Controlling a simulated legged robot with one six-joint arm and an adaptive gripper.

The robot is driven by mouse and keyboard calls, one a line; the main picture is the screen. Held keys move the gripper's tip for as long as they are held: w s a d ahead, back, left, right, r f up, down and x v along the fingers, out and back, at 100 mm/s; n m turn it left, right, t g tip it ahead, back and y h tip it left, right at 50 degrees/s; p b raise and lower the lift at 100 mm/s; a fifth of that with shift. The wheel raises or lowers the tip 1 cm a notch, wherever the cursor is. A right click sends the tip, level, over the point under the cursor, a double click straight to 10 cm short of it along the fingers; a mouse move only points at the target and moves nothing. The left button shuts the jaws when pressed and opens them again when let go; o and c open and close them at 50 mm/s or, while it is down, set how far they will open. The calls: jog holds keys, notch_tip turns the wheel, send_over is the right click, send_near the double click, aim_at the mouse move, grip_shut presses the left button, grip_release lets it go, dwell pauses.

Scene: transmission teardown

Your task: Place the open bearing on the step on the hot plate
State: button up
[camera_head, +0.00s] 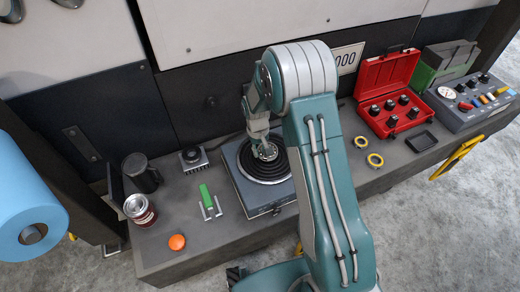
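The hot plate (240,184) is a grey box with a black ringed round top, standing on the middle of the bench. A small silver round piece (269,154) shows at the centre of its top, just under my gripper; I cannot tell whether it is the step, the open bearing or both. My gripper (263,146) points down over the centre of the hot plate. Its fingers are small and partly hidden, so I cannot tell whether they are open, shut or touching the silver piece. My arm covers the right side of the hot plate.
An open red case (388,92) and a control box (472,101) stand further right. A can (140,209), dark mug (141,173) and orange ball (177,242) are left.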

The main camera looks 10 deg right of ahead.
jog(key=shift+o, duration=0.5)
jog(key=shift+d, duration=0.1)
jog(key=shift+r, duration=0.1)
notch_tip(320, 180, up, 13)
jog(key=w, duration=0.1)
jog(key=s+d+r+m+t, duration=0.1)
jog(key=s+r+t, duration=0.2)
jog(key=s+r, duration=1)
jog(key=s+d+r+m+t, duration=0.1)
jog(key=s+r+t, duration=0.2)
jog(key=s, duration=1.2)
notch_tip(320, 180, up, 3)
jog(key=shift+d+r+t+y, duration=0.1)
jog(key=shift+d+t+y, duration=0.2)
jog(key=shift+w, duration=0.15)
dwell(0.4)
